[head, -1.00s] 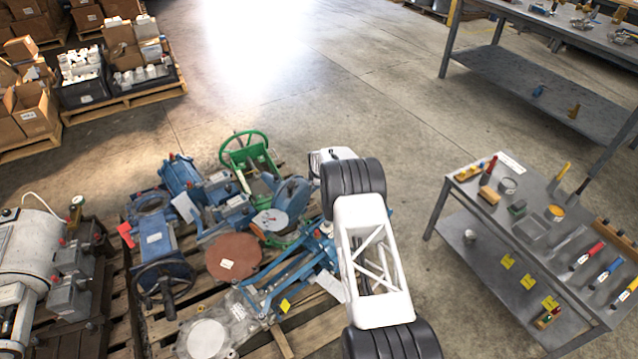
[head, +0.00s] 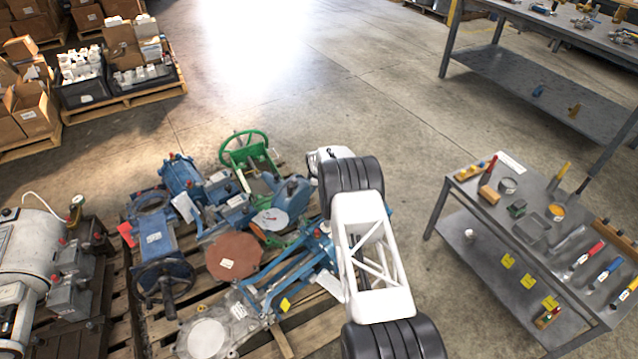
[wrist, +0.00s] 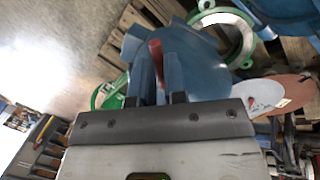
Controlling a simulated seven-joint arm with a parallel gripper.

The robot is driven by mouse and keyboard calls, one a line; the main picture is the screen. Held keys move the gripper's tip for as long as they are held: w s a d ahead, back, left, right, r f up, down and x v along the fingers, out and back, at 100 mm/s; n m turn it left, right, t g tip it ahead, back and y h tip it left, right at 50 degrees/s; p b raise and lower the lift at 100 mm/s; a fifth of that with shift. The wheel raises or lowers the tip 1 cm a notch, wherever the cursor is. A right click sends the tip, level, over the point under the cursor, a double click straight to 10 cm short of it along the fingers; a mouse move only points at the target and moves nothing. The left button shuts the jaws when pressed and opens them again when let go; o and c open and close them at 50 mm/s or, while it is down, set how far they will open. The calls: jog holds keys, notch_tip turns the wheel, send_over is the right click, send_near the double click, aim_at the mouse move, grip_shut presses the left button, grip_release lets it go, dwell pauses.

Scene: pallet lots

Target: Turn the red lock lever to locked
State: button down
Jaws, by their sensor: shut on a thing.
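The red lock lever (wrist: 156,62) shows in the wrist view as a short red bar against a blue metal body (wrist: 197,68). My gripper (wrist: 156,98) is shut on the lever, with one dark fingertip on either side of its lower part. The lower end of the lever is hidden behind the gripper's edge. In the head view, my own arm covers the gripper and the lever. I cannot tell from these views exactly how far the lever is turned.
A wooden pallet (head: 285,341) carries blue valves, a green handwheel (head: 243,150) and a rusty round plate (head: 234,257) close to my arm. A grey workbench (head: 470,215) with hand tools stands at the right. Open floor lies beyond the pallet.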

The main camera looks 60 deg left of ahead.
jog(key=shift+s+d+m+h, duration=0.1)
jog(key=shift+s+m+h, duration=0.55)
jog(key=shift+m, duration=1.9)
jog(key=shift+s+d+m+h, duration=0.1)
jog(key=shift+s+m+h, duration=0.5)
jog(key=shift+m, duration=2)
jog(key=shift+s+d+m+h, duration=0.1)
jog(key=shift+s+m+h, duration=0.5)
jog(key=shift+m, duration=1.95)
jog(key=shift+s+g+y, duration=0.25)
jog(key=shift+g, duration=0.05)
jog(key=c, duration=1.2)
grip_release()
jog(key=shift+o, duration=0.2)
jog(key=shift+r, duration=0.2)
notch_tip(320, 180, up, 7)
jog(key=shift+s+a+r, duration=0.15)
jog(key=shift+s+r, duration=0.05)
jog(key=shift+s, duration=0.15)
